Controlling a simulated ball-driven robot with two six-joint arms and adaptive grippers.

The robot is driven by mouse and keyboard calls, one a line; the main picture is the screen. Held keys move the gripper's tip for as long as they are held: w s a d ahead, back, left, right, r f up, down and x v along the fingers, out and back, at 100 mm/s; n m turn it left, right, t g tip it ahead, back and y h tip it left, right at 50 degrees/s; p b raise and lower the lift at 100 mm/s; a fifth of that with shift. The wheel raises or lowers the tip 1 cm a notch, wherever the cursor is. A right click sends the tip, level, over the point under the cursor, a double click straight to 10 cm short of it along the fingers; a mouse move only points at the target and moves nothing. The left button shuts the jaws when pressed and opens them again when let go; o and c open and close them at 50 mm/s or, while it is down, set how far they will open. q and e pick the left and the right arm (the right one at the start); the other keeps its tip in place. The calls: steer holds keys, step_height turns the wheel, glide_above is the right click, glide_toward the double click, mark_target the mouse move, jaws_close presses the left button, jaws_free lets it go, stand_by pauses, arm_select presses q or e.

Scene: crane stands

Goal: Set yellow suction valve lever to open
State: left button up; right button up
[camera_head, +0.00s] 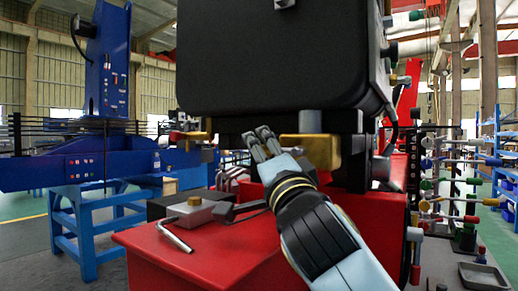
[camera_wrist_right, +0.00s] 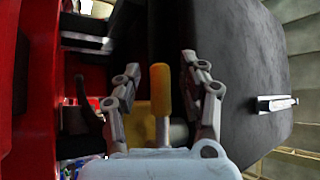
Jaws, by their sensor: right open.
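The yellow lever (camera_wrist_right: 161,88) shows in the right wrist view as a yellow grip on a thin metal stem. It stands between the two fingers of my right gripper (camera_wrist_right: 160,66), which are open with a gap on each side. In the head view, my right gripper (camera_head: 262,143) is under the front lower edge of the large black box, beside a brass-coloured block (camera_head: 318,150). The lever is not clearly seen there; my gripper may hide it. My left gripper is not in view.
The black box (camera_head: 275,55) hangs low over the red bench (camera_head: 165,262). A small grey block (camera_head: 195,212) and a bent metal rod (camera_head: 172,237) lie on the bench. A red-tipped fitting (camera_head: 180,136) is at left. A rack of coloured valves (camera_head: 440,185) stands at right.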

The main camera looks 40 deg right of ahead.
steer(key=shift+c, duration=2.7)
jaws_close()
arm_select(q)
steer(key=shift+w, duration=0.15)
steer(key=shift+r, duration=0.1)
